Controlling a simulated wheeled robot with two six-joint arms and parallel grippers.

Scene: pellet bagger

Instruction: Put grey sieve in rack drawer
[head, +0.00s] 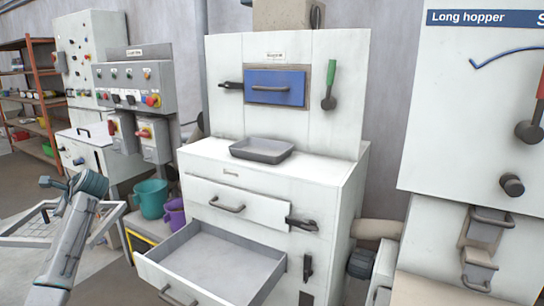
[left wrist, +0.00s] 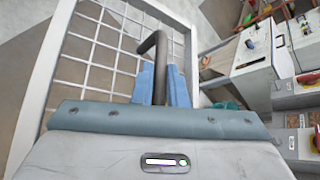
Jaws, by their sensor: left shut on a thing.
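The grey sieve (head: 28,240), a pale rectangular frame with a wire grid, is at the left in the head view, partly behind my left arm. In the left wrist view the frame (left wrist: 48,60) and grid lie beyond my left gripper (left wrist: 160,75). Its blue fingers are shut on the sieve's dark bent handle (left wrist: 152,44). An open drawer (head: 230,257) sticks out low from the white cabinet (head: 330,215), and its visible inside is empty. I cannot tell whether it is the rack drawer. My right gripper is not in view.
A shut drawer (head: 262,202) is above the open one. A grey tray (head: 262,150) sits on the cabinet top. A teal bucket (head: 151,198) and a purple bucket (head: 175,214) stand between the sieve and cabinet. Shelving (head: 33,90) is far left.

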